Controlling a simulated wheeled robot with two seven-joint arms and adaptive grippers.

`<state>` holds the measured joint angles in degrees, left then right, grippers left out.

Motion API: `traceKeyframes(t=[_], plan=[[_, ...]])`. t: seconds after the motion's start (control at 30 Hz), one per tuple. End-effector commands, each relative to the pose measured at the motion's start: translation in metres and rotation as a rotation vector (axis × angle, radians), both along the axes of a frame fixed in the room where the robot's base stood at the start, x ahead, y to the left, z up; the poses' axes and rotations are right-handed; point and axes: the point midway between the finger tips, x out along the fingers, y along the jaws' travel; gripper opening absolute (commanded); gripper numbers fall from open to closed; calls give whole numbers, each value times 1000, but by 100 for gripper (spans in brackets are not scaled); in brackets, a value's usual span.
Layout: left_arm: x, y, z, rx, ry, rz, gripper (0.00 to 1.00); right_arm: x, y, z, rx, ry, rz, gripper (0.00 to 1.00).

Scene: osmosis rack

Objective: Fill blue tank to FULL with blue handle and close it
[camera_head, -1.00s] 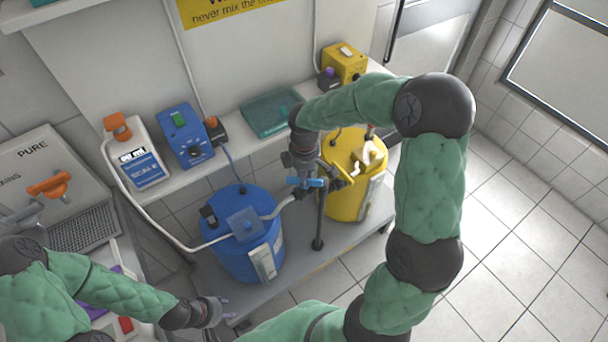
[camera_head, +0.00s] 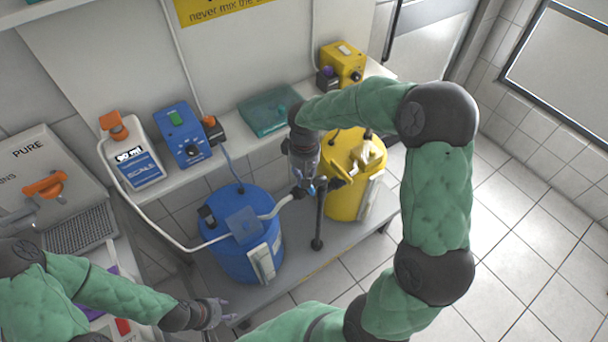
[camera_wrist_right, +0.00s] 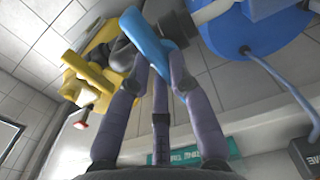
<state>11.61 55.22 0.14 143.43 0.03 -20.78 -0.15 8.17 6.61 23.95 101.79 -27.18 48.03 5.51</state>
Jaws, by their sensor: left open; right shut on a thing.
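The blue tank (camera_head: 235,262) stands on the low grey shelf, with a pale gauge panel (camera_head: 263,262) on its front; the level is too small to read. The blue handle (camera_wrist_right: 148,38) is on the dark pipe valve between the blue and yellow tanks. My right gripper (camera_wrist_right: 157,62) is shut on the blue handle, its fingers on both sides of it. In the head view the handle (camera_head: 309,191) is mostly hidden by that gripper. My left gripper (camera_head: 216,312) is open and empty, low at the front left of the blue tank.
The yellow tank (camera_head: 345,200) and a yellow handle (camera_head: 338,178) are close to my right gripper. A black post (camera_head: 319,220) stands between the tanks. A white hose (camera_head: 165,240) runs to the blue tank. The tiled floor (camera_head: 530,240) at right is clear.

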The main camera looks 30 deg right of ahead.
Motion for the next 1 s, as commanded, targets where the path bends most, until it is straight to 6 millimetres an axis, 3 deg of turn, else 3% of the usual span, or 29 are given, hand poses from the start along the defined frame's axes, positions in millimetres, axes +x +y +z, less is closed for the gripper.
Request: traceKeyframes(t=[0.33,0.87,0.9,0.93,1.0], plan=[[0,0,-2,0,0,0,45,-1,0,0,1,0,-112,0],[0,0,-2,0,0,0,45,-1,1,-1,2,3,-124,0],[0,0,-2,0,0,0,45,-1,1,-1,3,3,-124,34],[0,0,-2,0,0,0,45,-1,1,-1,3,3,-124,43],[0,0,-2,0,0,0,45,-1,1,-1,2,3,-123,45]])
